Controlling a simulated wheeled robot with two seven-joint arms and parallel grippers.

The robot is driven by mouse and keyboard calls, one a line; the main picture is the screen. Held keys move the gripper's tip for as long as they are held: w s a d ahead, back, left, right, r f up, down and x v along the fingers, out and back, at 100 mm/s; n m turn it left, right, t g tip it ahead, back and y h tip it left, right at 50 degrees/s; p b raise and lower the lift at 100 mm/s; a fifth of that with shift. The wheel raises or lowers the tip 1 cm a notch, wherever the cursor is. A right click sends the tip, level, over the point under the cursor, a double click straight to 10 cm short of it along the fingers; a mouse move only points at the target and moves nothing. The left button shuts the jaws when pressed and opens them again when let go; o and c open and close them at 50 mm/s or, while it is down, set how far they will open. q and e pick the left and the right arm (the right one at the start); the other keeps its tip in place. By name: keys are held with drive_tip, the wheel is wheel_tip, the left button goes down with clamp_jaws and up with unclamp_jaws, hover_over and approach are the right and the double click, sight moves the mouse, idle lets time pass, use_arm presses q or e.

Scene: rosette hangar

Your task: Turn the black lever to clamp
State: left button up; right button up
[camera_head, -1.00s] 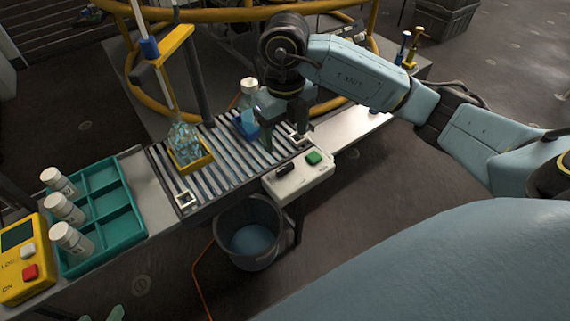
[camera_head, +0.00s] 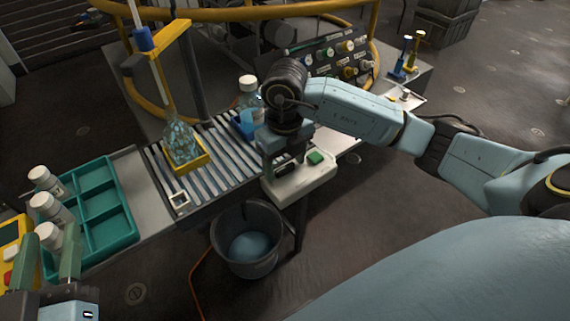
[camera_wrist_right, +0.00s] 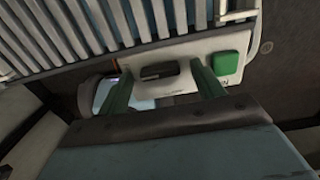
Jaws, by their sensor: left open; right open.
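The black lever (camera_wrist_right: 158,72) lies on a white control box (camera_wrist_right: 185,50) in the right wrist view, left of a green button (camera_wrist_right: 225,64). My right gripper (camera_wrist_right: 165,76) is open, its two green fingers apart with the lever showing between and just beyond their tips; I cannot tell if they touch the box. In the head view my right gripper (camera_head: 282,160) is over the left part of the white box (camera_head: 305,182), mostly hiding the lever. The green button (camera_head: 315,158) is visible there. My left gripper (camera_head: 58,255) is open at the lower left, beside the bottles.
A roller conveyor (camera_head: 215,165) carries a yellow tray (camera_head: 190,165) with a flask and a blue holder with a white-capped bottle (camera_head: 250,95). A teal rack (camera_head: 118,230) stands left. A bucket (camera_head: 248,240) is on the floor below the box. A knob panel (camera_head: 335,55) stands behind.

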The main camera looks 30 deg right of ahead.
use_arm(q)
drive_tip(key=shift+r, duration=0.4)
use_arm(e)
drive_tip(key=shift+f, duration=0.25)
drive_tip(key=c, duration=1)
